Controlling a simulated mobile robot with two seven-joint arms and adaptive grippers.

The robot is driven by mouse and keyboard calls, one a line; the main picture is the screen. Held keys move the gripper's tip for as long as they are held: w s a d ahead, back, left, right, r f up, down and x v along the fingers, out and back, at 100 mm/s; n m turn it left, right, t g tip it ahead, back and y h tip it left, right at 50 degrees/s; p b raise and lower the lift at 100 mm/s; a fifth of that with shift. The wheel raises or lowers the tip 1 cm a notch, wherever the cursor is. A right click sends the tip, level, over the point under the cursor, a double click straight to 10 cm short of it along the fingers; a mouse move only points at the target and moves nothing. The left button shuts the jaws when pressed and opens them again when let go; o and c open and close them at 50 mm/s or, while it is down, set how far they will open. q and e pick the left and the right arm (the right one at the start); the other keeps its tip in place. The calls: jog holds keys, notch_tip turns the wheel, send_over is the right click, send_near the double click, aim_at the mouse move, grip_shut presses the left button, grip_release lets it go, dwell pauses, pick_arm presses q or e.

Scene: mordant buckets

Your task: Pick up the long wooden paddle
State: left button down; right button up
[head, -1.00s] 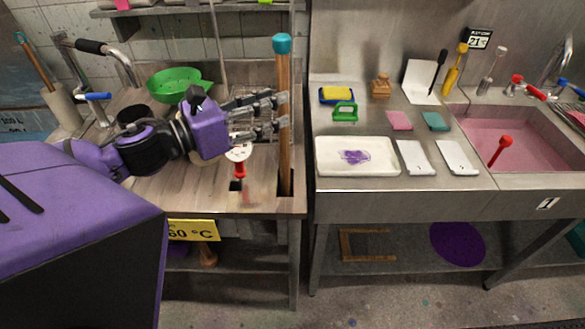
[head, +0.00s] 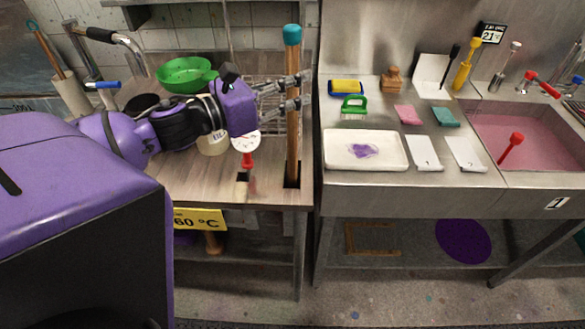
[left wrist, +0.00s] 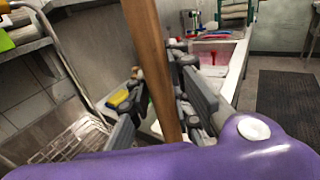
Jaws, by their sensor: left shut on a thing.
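The long wooden paddle (head: 294,150) stands upright, with a teal cap (head: 292,35) on its top end and its lower end in a dark slot in the wooden counter. My left gripper (head: 294,93) is shut on the shaft below the cap. In the left wrist view the shaft (left wrist: 152,50) runs between the gripper's fingers (left wrist: 166,98). The paddle's bottom end is hidden in the slot. My right gripper is not in view.
A green colander (head: 185,74), a white container (head: 212,143) and a red-handled tool (head: 247,160) are on the counter near my arm. A wire rack (head: 268,75) stands behind the gripper. The steel sink bench (head: 400,197) is close on the right.

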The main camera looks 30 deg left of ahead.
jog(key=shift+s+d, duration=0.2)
pick_arm(q)
jog(key=shift+r, duration=0.1)
notch_tip(320, 180, up, 17)
jog(key=p, duration=0.3)
send_over(293, 26)
notch_tip(293, 26, up, 11)
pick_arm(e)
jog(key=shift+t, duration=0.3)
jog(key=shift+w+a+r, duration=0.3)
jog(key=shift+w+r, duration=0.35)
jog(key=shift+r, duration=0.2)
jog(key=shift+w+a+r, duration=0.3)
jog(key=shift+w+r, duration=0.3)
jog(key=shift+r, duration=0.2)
pick_arm(q)
jog(key=shift+a, duration=0.1)
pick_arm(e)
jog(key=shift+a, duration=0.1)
